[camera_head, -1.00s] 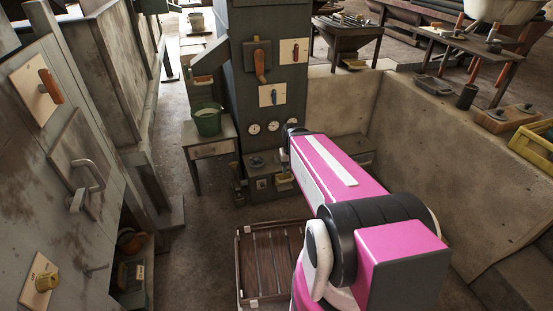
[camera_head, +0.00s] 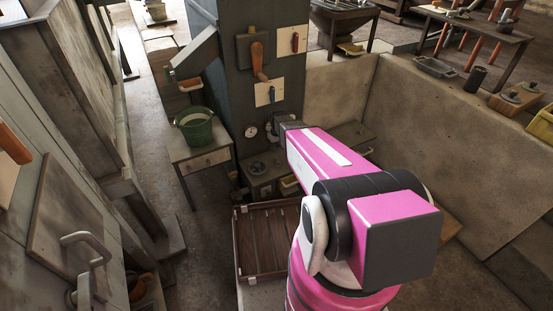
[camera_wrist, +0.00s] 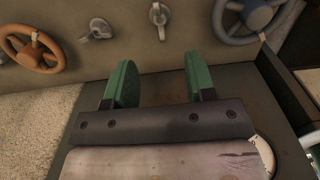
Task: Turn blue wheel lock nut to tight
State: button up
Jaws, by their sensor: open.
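In the wrist view a blue wheel (camera_wrist: 236,40) sits at the top right, cut off by the picture edge. A grey lock nut with a short lever (camera_wrist: 158,16) is on the panel just left of it, its lever pointing down. A second grey nut (camera_wrist: 97,29) sits further left, its lever pointing sideways, near an orange-brown wheel (camera_wrist: 33,50). I cannot tell for sure which nut belongs to the blue wheel. My gripper (camera_wrist: 158,80) is open and empty, its green fingers apart below the nuts. In the head view my pink arm hides the wheels.
A dark cabinet (camera_head: 222,80) with levers and gauges stands ahead. A green bucket (camera_head: 197,130) sits on a small table (camera_head: 190,160) at its left. Walls with a grey handle (camera_head: 85,245) are close on the left.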

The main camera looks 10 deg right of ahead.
aim_at(278, 162)
notch_tip(278, 162, down, 10)
jog(key=shift+f, duration=0.15)
dwell(0.3)
jog(key=c, duration=0.9)
